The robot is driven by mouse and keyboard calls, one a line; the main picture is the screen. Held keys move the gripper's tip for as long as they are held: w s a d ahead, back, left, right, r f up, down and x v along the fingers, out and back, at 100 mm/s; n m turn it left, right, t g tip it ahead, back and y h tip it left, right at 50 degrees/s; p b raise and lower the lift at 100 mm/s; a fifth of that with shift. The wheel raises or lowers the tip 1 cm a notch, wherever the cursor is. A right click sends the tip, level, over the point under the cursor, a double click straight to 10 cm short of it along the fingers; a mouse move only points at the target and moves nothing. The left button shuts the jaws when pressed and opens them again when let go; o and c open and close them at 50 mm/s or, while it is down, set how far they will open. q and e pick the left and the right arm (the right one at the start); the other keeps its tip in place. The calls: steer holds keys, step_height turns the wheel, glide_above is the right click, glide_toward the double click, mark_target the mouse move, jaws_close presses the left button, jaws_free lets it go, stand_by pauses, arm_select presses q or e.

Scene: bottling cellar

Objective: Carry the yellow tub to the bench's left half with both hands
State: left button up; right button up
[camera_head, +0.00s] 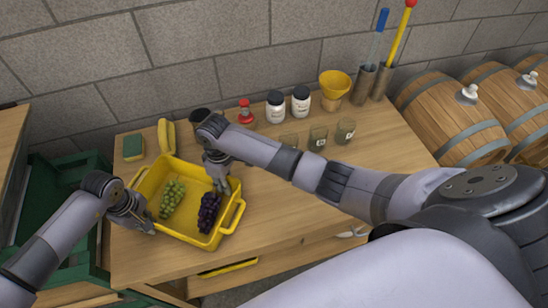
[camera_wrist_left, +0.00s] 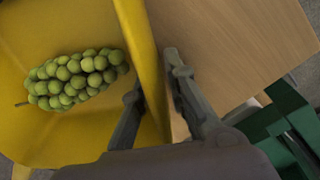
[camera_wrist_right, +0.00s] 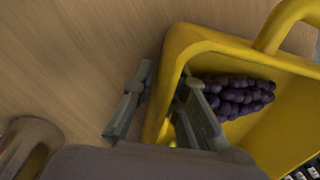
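The tub's far wall is partly hidden by my right gripper.
Bench is clear right of the tub.

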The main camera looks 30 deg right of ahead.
arm_select(q)
steer(key=shift+o, duration=1)
arm_select(e)
steer(key=shift+o, duration=1)
steer(key=shift+r, duration=0.2)
arm_select(q)
step_height(320, 180, up, 12)
steer(key=shift+s+a, duration=0.2)
steer(key=shift+a, duration=0.1)
arm_select(e)
step_height(320, 180, up, 12)
steer(key=shift+w+d+f, duration=0.2)
steer(key=shift+w+d, duration=0.05)
arm_select(q)
steer(key=shift+s+f, duration=0.1)
steer(key=shift+f, duration=0.05)
arm_select(e)
steer(key=shift+s+f, duration=0.1)
